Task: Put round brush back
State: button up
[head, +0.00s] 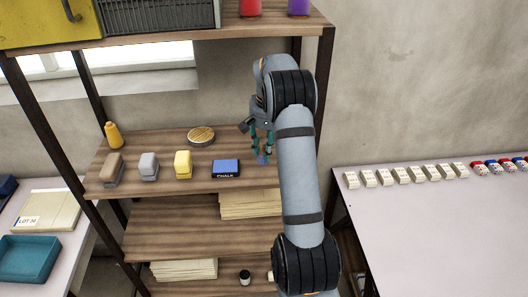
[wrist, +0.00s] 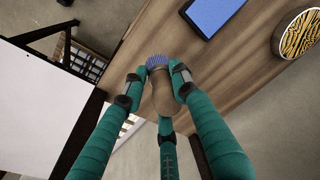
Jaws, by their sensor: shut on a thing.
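My gripper (wrist: 163,82) is shut on the round brush, which has a rounded brown body (wrist: 164,98) and blue bristles (wrist: 157,61). Its teal fingers close around the brown body. In the head view my gripper (head: 262,147) is at the right end of the middle shelf (head: 138,187). The blue bristles (head: 262,160) show just below the fingertips there, and most of the brush is hidden by the fingers. I cannot tell whether the bristles touch the shelf.
A shelf post (head: 322,90) stands to the right.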

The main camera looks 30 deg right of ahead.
jog(key=shift+w+d+f, duration=0.2)
jog(key=shift+w+f, duration=0.1)
notch_tip(320, 180, down, 3)
jog(key=shift+f+p, duration=0.15)
jog(key=shift+p, duration=0.6)
jog(key=shift+f, duration=0.35)
jog(key=shift+f, duration=0.15)
jog(key=o, duration=1.1)
jog(key=shift+o, duration=0.3)
